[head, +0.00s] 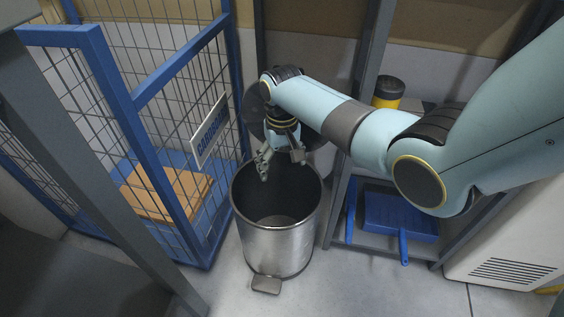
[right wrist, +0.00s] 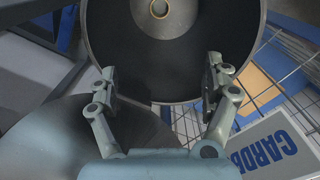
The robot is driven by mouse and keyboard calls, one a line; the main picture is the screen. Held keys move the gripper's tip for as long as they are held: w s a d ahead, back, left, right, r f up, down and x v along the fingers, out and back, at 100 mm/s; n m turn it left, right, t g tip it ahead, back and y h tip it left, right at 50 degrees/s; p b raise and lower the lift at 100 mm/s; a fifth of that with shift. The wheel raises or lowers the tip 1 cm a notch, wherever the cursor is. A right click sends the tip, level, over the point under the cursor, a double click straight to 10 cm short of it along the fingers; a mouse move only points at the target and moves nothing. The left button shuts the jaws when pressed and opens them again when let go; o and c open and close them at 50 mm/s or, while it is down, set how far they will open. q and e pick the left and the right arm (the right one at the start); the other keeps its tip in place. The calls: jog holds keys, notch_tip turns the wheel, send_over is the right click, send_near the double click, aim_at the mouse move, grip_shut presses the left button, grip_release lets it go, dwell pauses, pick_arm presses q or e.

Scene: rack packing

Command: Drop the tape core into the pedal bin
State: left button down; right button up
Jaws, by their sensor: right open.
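The pedal bin (head: 283,245) is a steel cylinder on the floor, with its dark round lid (head: 314,139) raised behind it. In the right wrist view the bin (right wrist: 200,75) shows its dark inner wall and paler bottom. A small tan ring, the tape core (right wrist: 158,8), shows inside the bin's mouth against that bottom; whether it rests there or is falling I cannot tell. It is not visible in the head view. My right gripper (head: 281,164) is over the back of the bin's mouth, pointing down, its fingers (right wrist: 161,88) apart and empty. My left gripper is not in view.
A blue wire cage (head: 140,95) with a sign (head: 210,131) and a cardboard box (head: 168,193) stands left of the bin. To the right a grey rack holds a blue dustpan (head: 398,215) and a yellow, black-topped container (head: 388,92). Floor in front is clear.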

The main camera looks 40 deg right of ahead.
notch_tip(320, 180, up, 12)
dwell(0.6)
